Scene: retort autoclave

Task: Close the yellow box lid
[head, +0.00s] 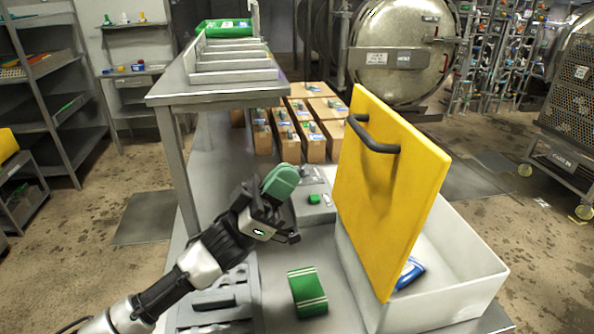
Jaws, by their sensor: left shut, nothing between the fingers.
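The yellow lid (385,190) stands open and nearly upright along the left side of a white box (470,248). A dark handle (372,137) sits on its left face, near the top. A blue-and-white item (410,272) lies inside the box, partly hidden by the lid. My left gripper (281,180) has green finger pads, is shut and empty, and is left of the lid, apart from it. My right gripper is not in view.
A green striped block (307,291) lies on the table left of the box. Cardboard boxes (312,146) stand behind. A raised metal shelf (215,92) is at the back left. A grey slotted rack (243,311) lies below my left arm.

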